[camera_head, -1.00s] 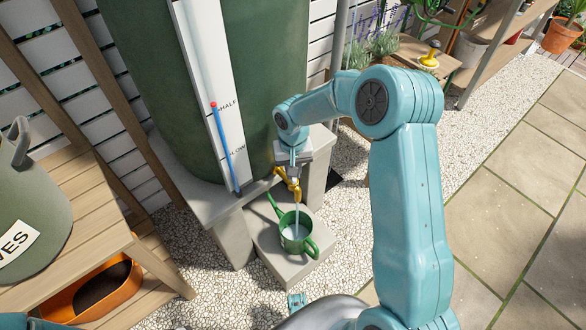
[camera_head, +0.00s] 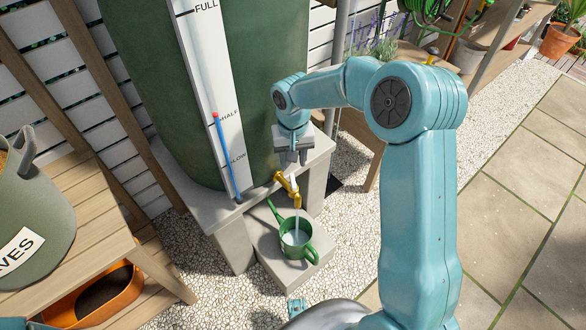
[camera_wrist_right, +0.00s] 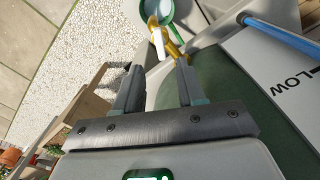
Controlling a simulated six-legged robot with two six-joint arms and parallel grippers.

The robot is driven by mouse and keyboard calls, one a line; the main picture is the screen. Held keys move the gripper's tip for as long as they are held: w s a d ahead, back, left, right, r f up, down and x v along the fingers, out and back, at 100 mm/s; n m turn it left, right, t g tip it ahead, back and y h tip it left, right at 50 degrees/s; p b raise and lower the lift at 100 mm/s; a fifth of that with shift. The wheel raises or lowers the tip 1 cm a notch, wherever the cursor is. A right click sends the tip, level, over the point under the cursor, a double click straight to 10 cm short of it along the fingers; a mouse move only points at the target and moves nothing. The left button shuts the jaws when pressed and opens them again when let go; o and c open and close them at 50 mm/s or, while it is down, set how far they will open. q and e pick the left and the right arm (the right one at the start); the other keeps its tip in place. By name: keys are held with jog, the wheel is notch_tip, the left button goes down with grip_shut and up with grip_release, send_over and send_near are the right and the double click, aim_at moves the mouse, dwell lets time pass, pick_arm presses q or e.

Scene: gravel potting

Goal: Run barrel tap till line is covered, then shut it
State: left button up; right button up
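The brass tap (camera_head: 287,182) with a white lever (camera_head: 293,179) sticks out low on the green barrel (camera_head: 262,95). A pale stream of water runs from it into the green watering can (camera_head: 305,251). Pale water (camera_head: 294,237) shows inside the can; I cannot make out a line there. My right gripper (camera_head: 291,160) is just above the tap, apart from it. In the right wrist view its fingers (camera_wrist_right: 160,66) are spread and empty, with the tap (camera_wrist_right: 175,47) and lever (camera_wrist_right: 158,43) beyond the tips.
The can stands on a low concrete block (camera_head: 270,262) beneath the barrel's slab. A gauge board (camera_head: 212,80) with a blue tube (camera_head: 224,155) is on the barrel. A wooden bench (camera_head: 105,205) with a grey-green tub (camera_head: 35,225) stands left. Gravel and paving lie right.

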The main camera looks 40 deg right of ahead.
notch_tip(320, 180, up, 8)
jog(key=p, duration=0.1)
dwell(0.4)
